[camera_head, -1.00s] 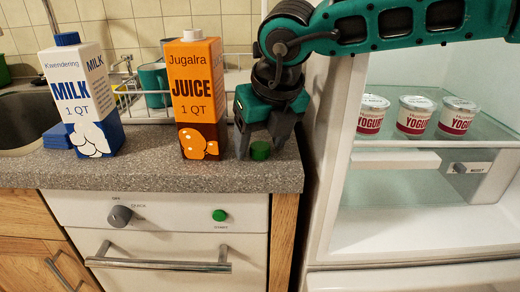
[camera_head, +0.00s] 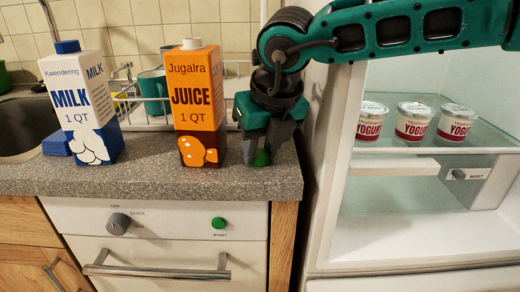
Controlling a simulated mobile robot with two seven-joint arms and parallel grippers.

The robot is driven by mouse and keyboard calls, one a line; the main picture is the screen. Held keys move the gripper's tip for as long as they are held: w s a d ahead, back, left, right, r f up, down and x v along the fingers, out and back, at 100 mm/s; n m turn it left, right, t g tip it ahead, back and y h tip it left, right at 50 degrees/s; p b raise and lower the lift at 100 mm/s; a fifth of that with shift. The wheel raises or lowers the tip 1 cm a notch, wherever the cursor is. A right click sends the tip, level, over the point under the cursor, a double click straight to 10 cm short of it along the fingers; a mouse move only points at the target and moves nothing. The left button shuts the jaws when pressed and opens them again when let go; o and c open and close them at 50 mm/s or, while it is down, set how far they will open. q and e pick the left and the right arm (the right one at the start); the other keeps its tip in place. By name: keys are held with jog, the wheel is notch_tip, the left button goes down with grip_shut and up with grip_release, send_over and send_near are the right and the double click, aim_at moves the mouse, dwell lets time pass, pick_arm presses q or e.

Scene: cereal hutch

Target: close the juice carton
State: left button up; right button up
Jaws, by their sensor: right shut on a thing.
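The orange juice carton (camera_head: 198,105) stands upright on the grey counter (camera_head: 150,182), with a white spout on top and no cap on it. A small green cap (camera_head: 262,158) is on the counter to the right of the carton. My right gripper (camera_head: 260,155) points down at the cap and is shut on it, close to the counter top. The gripper's fingers hide part of the cap. My left gripper is not in view.
A milk carton (camera_head: 82,105) with a blue cap stands left of the juice. A dish rack with teal mugs (camera_head: 155,85) is behind. The open fridge with yogurt cups (camera_head: 413,122) is at the right. The counter's front edge is clear.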

aim_at(260, 154)
notch_tip(260, 154, up, 20)
jog(key=p, duration=0.4)
